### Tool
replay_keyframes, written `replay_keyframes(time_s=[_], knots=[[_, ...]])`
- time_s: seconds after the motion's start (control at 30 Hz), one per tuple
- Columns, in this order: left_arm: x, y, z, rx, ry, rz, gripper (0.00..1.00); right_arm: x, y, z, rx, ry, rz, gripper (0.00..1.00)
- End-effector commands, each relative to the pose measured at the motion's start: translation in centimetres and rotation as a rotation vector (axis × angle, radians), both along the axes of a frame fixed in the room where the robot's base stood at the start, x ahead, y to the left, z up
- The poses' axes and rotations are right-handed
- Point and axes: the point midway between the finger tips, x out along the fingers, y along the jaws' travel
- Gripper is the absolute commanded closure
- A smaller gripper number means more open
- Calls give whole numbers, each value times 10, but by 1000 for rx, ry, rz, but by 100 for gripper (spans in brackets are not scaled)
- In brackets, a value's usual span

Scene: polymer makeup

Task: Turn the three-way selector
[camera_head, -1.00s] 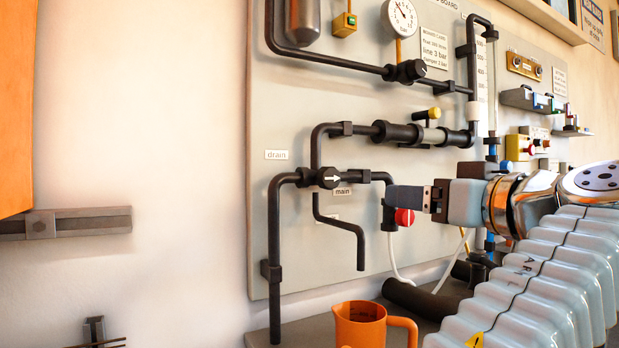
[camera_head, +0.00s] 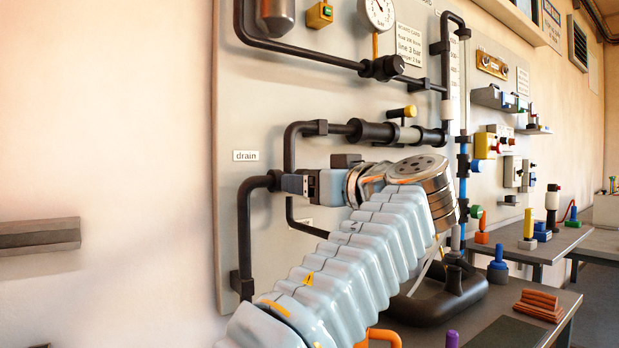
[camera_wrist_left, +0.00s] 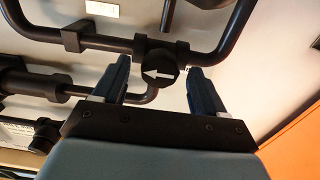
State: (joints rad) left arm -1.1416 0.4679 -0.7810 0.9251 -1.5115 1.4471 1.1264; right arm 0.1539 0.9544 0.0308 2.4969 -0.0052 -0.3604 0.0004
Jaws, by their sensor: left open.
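The three-way selector (camera_wrist_left: 160,68) is a dark round knob with a white arrow, set at a junction of black pipes. It shows in the left wrist view, where the arrow points left. In the head view my gripper hides it. My left gripper (camera_head: 287,184) is at the pipe junction on the board. Its fingers are open, one on each side of the knob in the left wrist view, with visible gaps. I cannot tell how far the fingertips are from the knob in depth. The drain label (camera_head: 246,155) is left of the junction. My right gripper is not in view.
Black pipes (camera_head: 244,235) run close around the gripper on the grey board (camera_head: 228,130). An orange jug's handle (camera_head: 384,335) shows below my arm. A bench with small parts stands at right.

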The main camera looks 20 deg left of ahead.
Motion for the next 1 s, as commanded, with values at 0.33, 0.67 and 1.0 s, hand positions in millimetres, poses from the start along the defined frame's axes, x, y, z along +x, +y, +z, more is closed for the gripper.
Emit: replay_keyframes(time_s=[0.33,0.67,1.0], knots=[[5,9,-1,-1,1,0,29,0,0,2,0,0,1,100],[5,9,0,0,0,0,68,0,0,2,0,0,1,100],[5,9,-1,9,16,0,84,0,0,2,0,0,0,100]])
